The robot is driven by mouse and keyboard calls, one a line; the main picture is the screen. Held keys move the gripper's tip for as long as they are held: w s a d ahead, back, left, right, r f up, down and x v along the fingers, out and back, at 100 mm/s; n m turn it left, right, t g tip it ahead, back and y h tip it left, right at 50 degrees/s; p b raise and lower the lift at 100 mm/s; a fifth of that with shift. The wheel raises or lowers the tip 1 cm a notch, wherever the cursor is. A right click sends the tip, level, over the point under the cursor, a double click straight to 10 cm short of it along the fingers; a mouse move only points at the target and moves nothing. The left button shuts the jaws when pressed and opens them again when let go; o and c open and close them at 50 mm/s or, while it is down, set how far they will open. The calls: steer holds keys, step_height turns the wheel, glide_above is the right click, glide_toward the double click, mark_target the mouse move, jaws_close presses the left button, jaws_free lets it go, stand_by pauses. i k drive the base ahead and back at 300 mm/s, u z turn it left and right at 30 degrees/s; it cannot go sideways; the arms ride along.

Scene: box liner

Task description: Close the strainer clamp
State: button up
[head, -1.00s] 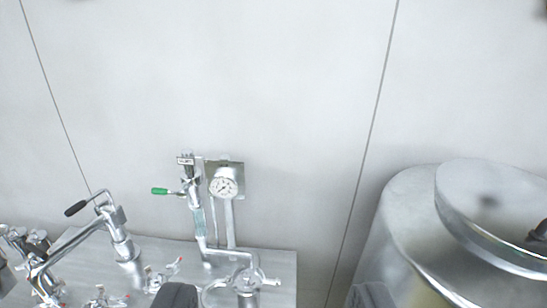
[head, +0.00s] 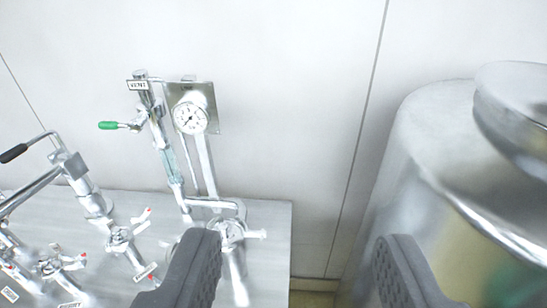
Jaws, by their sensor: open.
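A chrome fitting with a round collar and a short side stub (head: 230,232) stands at the right end of the steel bench, in the lower middle of the head view. It looks like the strainer clamp, but its left side is hidden behind my left finger, and I cannot tell whether it is open or shut. A steel pipe body (head: 235,275) slants down below it. My gripper (head: 298,240) is open and empty. Its left finger overlaps the fitting in the picture, and its right finger lies in front of the tank. I see no contact.
The steel bench (head: 262,212) carries a pressure gauge (head: 190,117), a green-handled valve (head: 122,125), a black-handled lever (head: 14,153) and several red-tipped small valves (head: 122,238). A large steel tank (head: 415,150) stands at right. A narrow gap separates bench and tank.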

mark_target(172, 247)
steer(key=u, duration=0.35)
steer(key=k, duration=1.3)
steer(key=u, duration=0.4)
steer(key=i, duration=1.8)
steer(key=z, duration=0.2)
